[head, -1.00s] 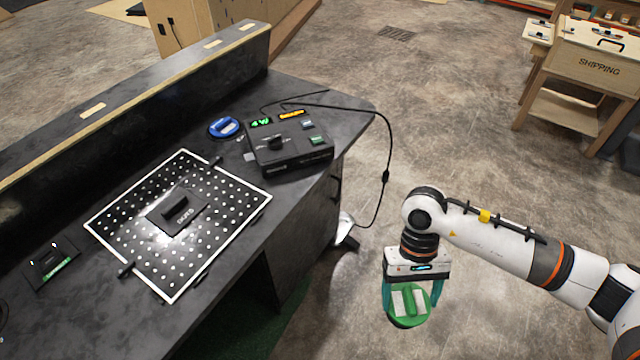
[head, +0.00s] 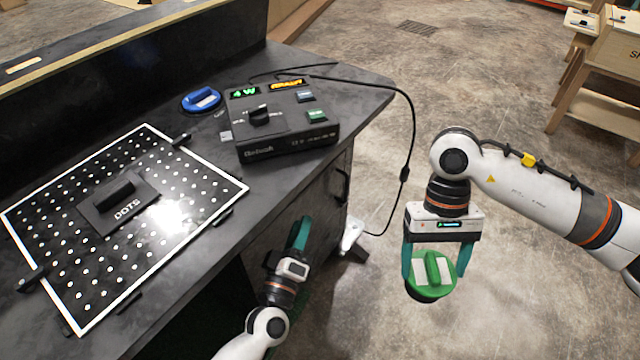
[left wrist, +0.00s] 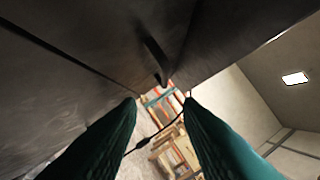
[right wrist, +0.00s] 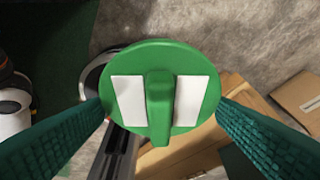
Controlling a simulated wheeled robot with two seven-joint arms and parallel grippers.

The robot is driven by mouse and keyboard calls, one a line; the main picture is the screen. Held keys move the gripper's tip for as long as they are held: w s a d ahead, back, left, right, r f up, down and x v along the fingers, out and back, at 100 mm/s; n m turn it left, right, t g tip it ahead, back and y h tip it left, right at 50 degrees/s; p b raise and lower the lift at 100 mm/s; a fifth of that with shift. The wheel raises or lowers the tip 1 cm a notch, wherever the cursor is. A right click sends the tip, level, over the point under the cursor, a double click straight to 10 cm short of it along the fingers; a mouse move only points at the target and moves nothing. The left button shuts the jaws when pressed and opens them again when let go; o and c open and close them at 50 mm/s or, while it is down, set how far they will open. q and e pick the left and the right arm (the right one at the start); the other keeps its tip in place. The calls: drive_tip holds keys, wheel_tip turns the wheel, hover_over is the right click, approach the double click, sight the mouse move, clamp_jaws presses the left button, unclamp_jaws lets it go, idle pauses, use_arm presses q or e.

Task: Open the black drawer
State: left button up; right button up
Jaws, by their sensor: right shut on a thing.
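The black drawer front (head: 322,205) is on the dark desk's side, below the console, with a dark handle (head: 342,186). The handle also shows in the left wrist view (left wrist: 155,58), beyond my fingertips. My left gripper (head: 303,262) is beside the desk's side, below and left of the handle. Its teal fingers are apart with nothing between them in the left wrist view (left wrist: 160,102). My right gripper (head: 434,268) is shut on a green round puck (head: 430,290) with a raised grip and white patches, held over the floor right of the desk. The puck fills the right wrist view's middle (right wrist: 158,95).
On the desk are a black console (head: 285,148) with lit displays, a blue puck (head: 202,100) and a white-framed dotted board (head: 165,240). A black cable (head: 408,140) hangs off the desk's right corner, between the drawer side and my right arm.

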sight(316, 179)
use_arm(q)
drive_tip(key=x, duration=0.8)
drive_tip(key=b+x, duration=0.1)
drive_tip(key=x, duration=0.3)
drive_tip(key=shift+r, duration=0.4)
clamp_jaws()
